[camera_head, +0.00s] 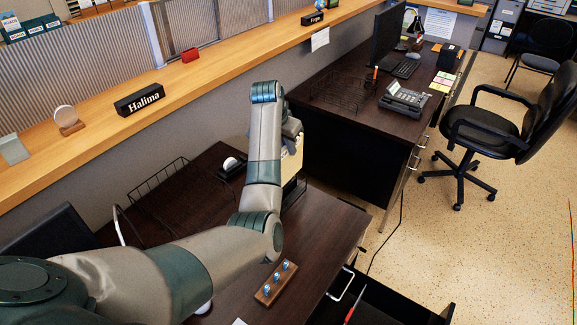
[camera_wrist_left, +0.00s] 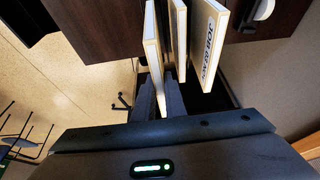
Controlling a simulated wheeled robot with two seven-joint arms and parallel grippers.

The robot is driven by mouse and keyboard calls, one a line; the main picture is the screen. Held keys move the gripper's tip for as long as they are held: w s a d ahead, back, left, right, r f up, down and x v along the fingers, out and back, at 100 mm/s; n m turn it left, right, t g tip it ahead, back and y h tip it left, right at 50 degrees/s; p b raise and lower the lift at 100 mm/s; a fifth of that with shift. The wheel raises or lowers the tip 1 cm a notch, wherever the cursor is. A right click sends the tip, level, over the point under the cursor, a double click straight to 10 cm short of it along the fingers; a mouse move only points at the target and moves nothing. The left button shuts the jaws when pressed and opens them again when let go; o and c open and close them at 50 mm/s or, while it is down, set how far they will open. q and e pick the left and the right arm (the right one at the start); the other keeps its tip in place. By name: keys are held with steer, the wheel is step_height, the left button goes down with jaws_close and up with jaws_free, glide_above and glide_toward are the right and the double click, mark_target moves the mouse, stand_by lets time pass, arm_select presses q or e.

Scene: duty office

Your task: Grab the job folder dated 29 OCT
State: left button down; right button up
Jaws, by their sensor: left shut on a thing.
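Cream job folders stand in a row in the left wrist view. The leftmost folder (camera_wrist_left: 152,42) runs down between the two dark fingers of my left gripper (camera_wrist_left: 160,97), which is shut on it. Its printed face is not readable from here. A middle folder (camera_wrist_left: 179,40) stands just right of it. The right folder (camera_wrist_left: 206,42) shows "JOB" lettering, but its date is too small to read surely. In the head view, the folders (camera_head: 292,163) are mostly hidden behind my left arm, and the fingers are hidden too. My right gripper is not in view.
The folders stand on the near dark desk (camera_head: 325,235), with a wire tray (camera_head: 165,200), a tape dispenser (camera_head: 231,167) and a wooden block with blue pieces (camera_head: 276,283). An open drawer (camera_head: 385,305) juts out at the front. A partition ledge (camera_head: 220,65) runs behind.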

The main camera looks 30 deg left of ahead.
arm_select(q)
step_height(320, 180, up, 7)
steer(key=shift+f+b, duration=0.1)
steer(key=shift+b, duration=0.75)
